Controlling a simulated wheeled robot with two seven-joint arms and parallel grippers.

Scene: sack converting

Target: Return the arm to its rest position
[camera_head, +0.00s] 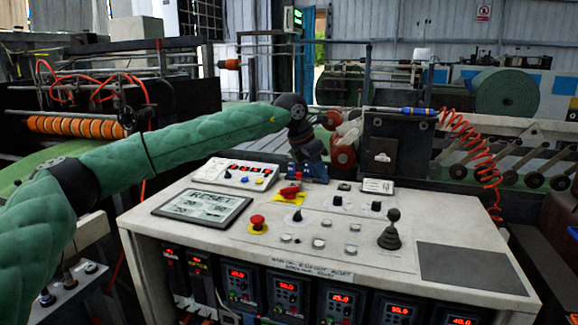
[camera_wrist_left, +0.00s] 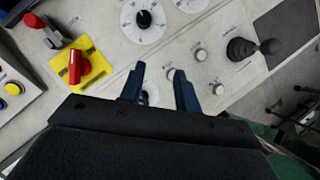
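My left arm comes in from the left in a green padded sleeve and reaches over the sloped control panel (camera_head: 150,215). My left gripper (camera_head: 312,180) is near the back middle of the panel, close to a red rotary switch on a yellow plate (camera_head: 289,197). In the left wrist view the two dark blue fingers (camera_wrist_left: 159,88) stand apart with nothing held between them. The panel's knobs and buttons lie beyond them, and the red switch (camera_wrist_left: 78,67) is to their left. I cannot tell the exact height above the panel. My right gripper is not in view.
The panel has a red stop button (camera_head: 258,223), a RESET screen (camera_head: 202,204), a black joystick (camera_head: 391,232) and several small knobs. A coiled red hose (camera_head: 470,140) hangs at right. The dark pad (camera_head: 470,268) is bare.

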